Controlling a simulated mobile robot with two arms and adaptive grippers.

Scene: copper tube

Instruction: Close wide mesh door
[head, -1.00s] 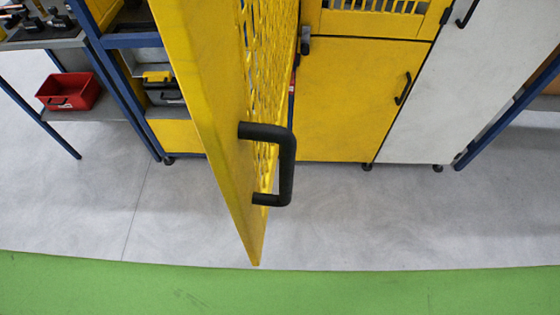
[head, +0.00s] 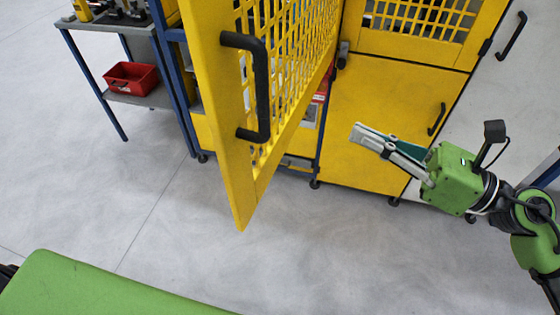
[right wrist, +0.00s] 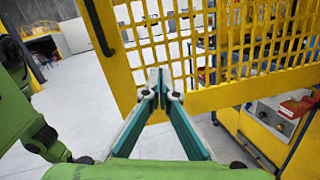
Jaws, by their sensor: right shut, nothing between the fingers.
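The wide mesh door (head: 222,120) is yellow and stands open, its free edge swung out toward me in the head view. A black bar handle (head: 262,90) sits near that free edge. My right gripper (head: 357,133) is shut and empty, to the right of the door and apart from the handle. In the right wrist view the shut fingertips (right wrist: 160,80) point at the mesh door (right wrist: 225,97), overlapping its lower frame. The handle (right wrist: 98,25) shows there at upper left. Whether the fingertips touch the door cannot be told. My left gripper is not in view.
Yellow cabinet doors (head: 375,110) with a black handle (head: 436,120) stand shut behind my right gripper. A shelf table (head: 112,98) with a red bin (head: 131,78) stands at left. The grey floor (head: 190,225) around the door is clear.

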